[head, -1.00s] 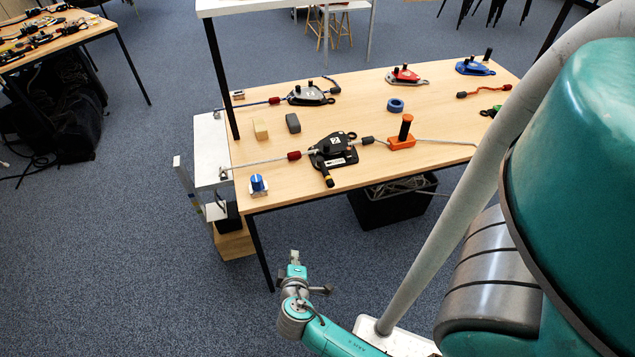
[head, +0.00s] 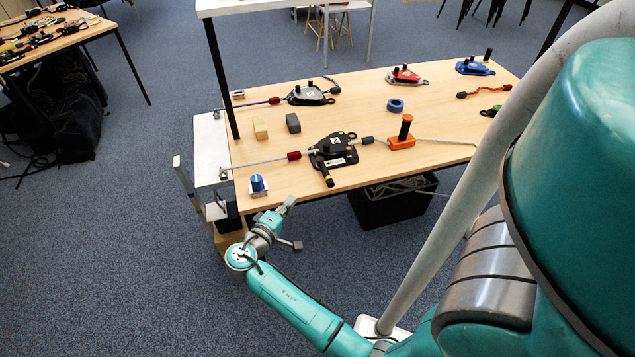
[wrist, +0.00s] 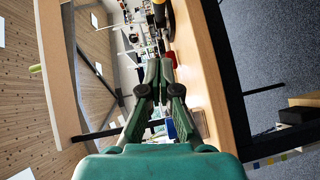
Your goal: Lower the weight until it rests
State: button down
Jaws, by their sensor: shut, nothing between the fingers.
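My gripper (head: 290,201) is shut and empty, at the front edge of the table near its left corner; its closed fingers (wrist: 159,68) fill the middle of the wrist view. A black block (head: 229,216), seemingly the weight, shows below the table's left end, above a wooden box (head: 224,241) partly hidden by my arm. I cannot tell whether they touch. A black rope device (head: 333,148) with a black and yellow handle (head: 328,180) lies on the table. A grey rope (head: 258,161) runs from it to the left edge, and on its right toward an orange piece with a black post (head: 402,141).
The table (head: 290,200) also holds a blue knob (head: 258,184), a wooden block (head: 261,129), a dark block (head: 293,123), a blue ring (head: 395,105) and other rope devices. A dark post (head: 221,80) rises at its left. Floor in front is clear.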

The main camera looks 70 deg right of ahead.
aim_at(319, 190)
jog(key=shift+d, duration=0.1)
jog(key=d, duration=0.3)
jog(key=d+f, duration=0.1)
jog(key=d, duration=0.5)
jog(key=shift+s+f, duration=0.15)
jog(key=shift+s, duration=0.15)
jog(key=shift+s+d+f, duration=0.2)
jog(key=shift+s+d, duration=0.35)
jog(key=shift+d, duration=0.1)
jog(key=shift+s+d+f, duration=0.15)
jog(key=shift+s+d, duration=0.4)
jog(key=shift+d, duration=0.05)
jog(key=shift+s+d+f, duration=0.1)
jog(key=shift+s+d, duration=0.3)
jog(key=shift+s, duration=0.15)
